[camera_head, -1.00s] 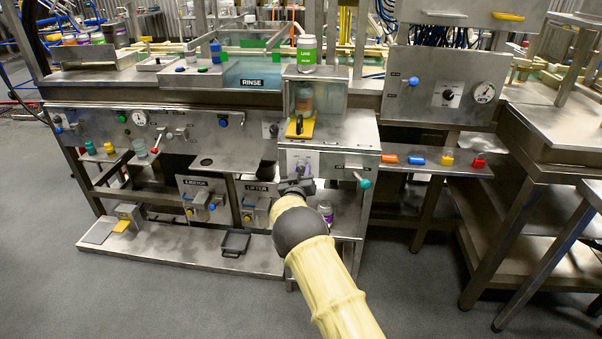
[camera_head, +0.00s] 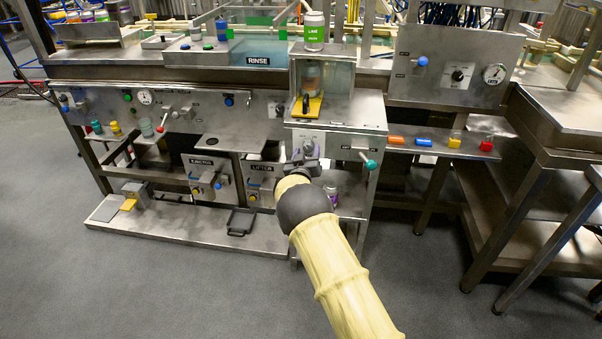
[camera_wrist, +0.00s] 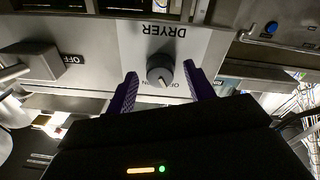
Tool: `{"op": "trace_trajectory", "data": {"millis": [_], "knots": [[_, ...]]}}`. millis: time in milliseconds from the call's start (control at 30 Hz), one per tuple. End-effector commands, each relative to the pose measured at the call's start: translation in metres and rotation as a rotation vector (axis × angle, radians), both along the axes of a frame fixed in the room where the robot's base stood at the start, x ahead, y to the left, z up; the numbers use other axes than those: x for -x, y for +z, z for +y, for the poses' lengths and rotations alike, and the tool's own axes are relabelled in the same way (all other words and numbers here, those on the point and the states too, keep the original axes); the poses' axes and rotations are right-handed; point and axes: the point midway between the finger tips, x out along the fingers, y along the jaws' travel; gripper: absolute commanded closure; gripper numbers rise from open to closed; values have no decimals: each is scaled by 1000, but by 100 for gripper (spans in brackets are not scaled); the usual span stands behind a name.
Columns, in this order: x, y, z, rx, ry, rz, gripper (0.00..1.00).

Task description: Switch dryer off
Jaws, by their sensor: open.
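The dryer knob (camera_wrist: 160,70) is a dark round knob on a pale panel marked DRYER (camera_wrist: 164,31), which appears upside down in the wrist view. A light pointer mark shows on the knob, toward the lower side in that view. My gripper (camera_wrist: 161,82) is open, with one purple finger on each side of the knob. I cannot tell whether the fingers touch it. In the head view my gripper (camera_head: 304,162) is in front of the panel below the glass-fronted box, and the knob (camera_head: 308,146) is partly hidden behind it.
A green-tipped lever (camera_head: 370,163) sticks out right of the panel. A green-labelled can (camera_head: 314,31) stands above the box. A purple can (camera_head: 331,194) stands on the shelf below. Colored blocks lie on the right ledge (camera_head: 440,146). Floor in front is open.

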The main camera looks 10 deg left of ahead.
Motion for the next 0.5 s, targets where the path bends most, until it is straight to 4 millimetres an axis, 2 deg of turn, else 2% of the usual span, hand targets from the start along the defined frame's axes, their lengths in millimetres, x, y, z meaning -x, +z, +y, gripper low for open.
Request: {"op": "trace_trajectory", "data": {"millis": [500], "knots": [[65, -2, 3, 1, -1, 2, 47]]}}
